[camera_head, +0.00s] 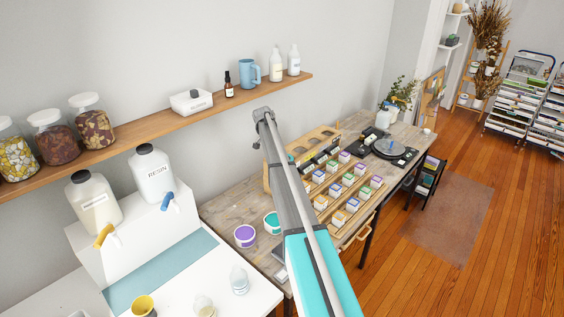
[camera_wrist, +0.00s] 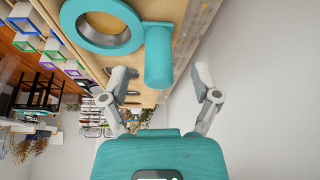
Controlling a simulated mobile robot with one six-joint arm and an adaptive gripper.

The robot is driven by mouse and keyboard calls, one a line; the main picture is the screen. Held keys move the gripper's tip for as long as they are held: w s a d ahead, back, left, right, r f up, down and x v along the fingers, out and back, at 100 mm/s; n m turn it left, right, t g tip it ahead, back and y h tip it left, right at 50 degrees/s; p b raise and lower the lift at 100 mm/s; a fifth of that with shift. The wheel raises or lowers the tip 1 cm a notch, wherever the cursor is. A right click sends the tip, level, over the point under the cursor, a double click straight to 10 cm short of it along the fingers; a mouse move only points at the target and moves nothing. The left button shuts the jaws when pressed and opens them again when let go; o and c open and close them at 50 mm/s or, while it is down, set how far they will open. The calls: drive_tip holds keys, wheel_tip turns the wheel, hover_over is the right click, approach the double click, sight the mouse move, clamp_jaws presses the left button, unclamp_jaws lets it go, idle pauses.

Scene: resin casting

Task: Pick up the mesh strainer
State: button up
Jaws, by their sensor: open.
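In the wrist view, a teal ring (camera_wrist: 72,18) with a grey inner band and a thick teal handle (camera_wrist: 158,58) appears to be the mesh strainer. No mesh can be made out, and the ring is cut by the top edge. The handle points down toward my gripper (camera_wrist: 164,86). My gripper is open, with its two fingers apart on either side of the handle's line. In the head view my arm hides my gripper, and I cannot make out the strainer.
A wooden rack (camera_head: 325,134) stands at the back of the workbench (camera_head: 226,207), partly behind my arm. Rows of small coloured boxes (camera_head: 352,188) stand in front. A purple tub (camera_head: 245,236) and a teal tub (camera_head: 272,222) are left of my arm. The wall is close behind.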

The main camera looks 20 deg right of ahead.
drive_tip(key=shift+b+x, duration=1.2)
drive_tip(key=shift+x, duration=0.45)
drive_tip(key=shift+r, duration=0.1)
clamp_jaws()
